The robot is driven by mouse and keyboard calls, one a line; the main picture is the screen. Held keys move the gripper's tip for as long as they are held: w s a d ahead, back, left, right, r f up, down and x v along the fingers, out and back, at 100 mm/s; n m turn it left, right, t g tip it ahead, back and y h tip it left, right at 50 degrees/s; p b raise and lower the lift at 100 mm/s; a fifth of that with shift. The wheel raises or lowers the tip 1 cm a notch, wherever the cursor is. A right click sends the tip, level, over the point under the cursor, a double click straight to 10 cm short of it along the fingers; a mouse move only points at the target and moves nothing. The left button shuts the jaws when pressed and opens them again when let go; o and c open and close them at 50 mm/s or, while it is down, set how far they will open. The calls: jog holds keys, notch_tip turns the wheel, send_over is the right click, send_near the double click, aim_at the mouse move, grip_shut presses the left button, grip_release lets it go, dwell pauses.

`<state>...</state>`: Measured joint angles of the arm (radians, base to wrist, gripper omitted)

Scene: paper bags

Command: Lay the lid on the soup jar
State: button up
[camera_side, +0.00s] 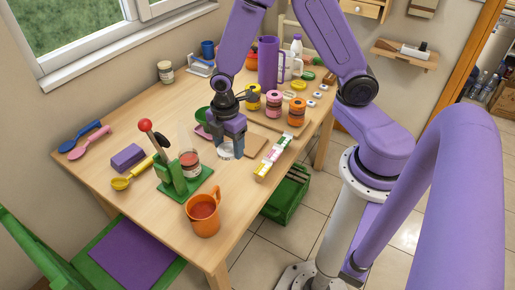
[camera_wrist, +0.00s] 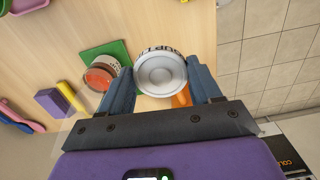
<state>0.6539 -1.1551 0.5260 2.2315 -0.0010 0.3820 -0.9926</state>
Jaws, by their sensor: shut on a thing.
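My gripper (camera_side: 231,152) is over the table, its blue fingers shut on a round white lid (camera_wrist: 160,74). The lid also shows low between the fingertips in the side view (camera_side: 226,154); it has dark lettering along its far edge in the wrist view. The soup jar (camera_side: 190,166) is a small clear jar with a pale label and red-brown contents. It stands upright on the green base (camera_side: 204,186) of a lever stand, left of my gripper and apart from the lid. In the wrist view the jar (camera_wrist: 101,76) is left of the lid, partly behind a finger.
The stand's lever with a red knob (camera_side: 145,125) rises left of the jar. An orange mug (camera_side: 203,214) is in front of the jar. A purple block (camera_side: 127,157) and yellow spoon (camera_side: 132,174) lie left.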

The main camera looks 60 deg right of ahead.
jog(key=w+a+r+m, duration=0.1)
jog(key=w, duration=0.5)
jog(key=w+a+r+m, duration=0.1)
jog(key=w+a+m, duration=0.1)
jog(key=w, duration=0.5)
jog(key=shift+a+r, duration=0.15)
jog(key=shift+r, duration=0.1)
jog(key=shift+w, duration=0.1)
jog(key=shift+f, duration=2.8)
jog(key=shift+f, duration=0.95)
jog(key=o, duration=1.1)
jog(key=shift+r, duration=2.5)
